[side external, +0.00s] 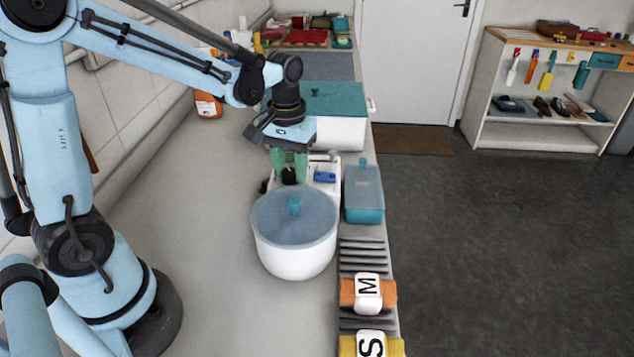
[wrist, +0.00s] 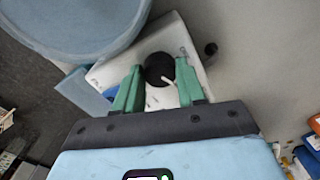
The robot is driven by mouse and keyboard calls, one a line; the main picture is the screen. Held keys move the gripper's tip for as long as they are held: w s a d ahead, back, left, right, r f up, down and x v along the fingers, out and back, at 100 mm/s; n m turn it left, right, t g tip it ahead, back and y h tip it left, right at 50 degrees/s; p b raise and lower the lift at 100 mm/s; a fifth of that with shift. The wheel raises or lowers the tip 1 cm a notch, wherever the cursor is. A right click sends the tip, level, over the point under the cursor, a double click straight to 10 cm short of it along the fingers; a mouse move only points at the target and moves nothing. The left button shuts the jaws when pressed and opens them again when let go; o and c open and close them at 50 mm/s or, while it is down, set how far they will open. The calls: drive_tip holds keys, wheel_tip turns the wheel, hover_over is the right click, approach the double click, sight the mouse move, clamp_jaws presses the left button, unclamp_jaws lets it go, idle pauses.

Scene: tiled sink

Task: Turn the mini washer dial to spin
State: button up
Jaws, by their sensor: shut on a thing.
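The mini washer has a white tub (side external: 295,262) with a translucent blue lid and a white control panel (side external: 331,160) behind it. The lid also shows at the upper left of the wrist view (wrist: 75,25). A round black dial (wrist: 158,66) with a white pointer sits on the panel, which shows white in the wrist view (wrist: 172,32). My gripper (side external: 289,174) points down over the panel, its green fingers on either side of the dial. In the wrist view my gripper (wrist: 160,68) is shut on the dial. I cannot read any dial markings.
A blue part (side external: 325,177) sits on the panel beside the fingers. A larger teal-lidded white box (side external: 338,132) is behind. The counter left of the tub is clear.

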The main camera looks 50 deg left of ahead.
sight(290, 172)
drive_tip(key=shift+m, duration=1.5)
drive_tip(key=o, duration=1.1)
drive_tip(key=shift+c, duration=0.2)
drive_tip(key=shift+r, duration=0.15)
wheel_tip(290, 172, up, 12)
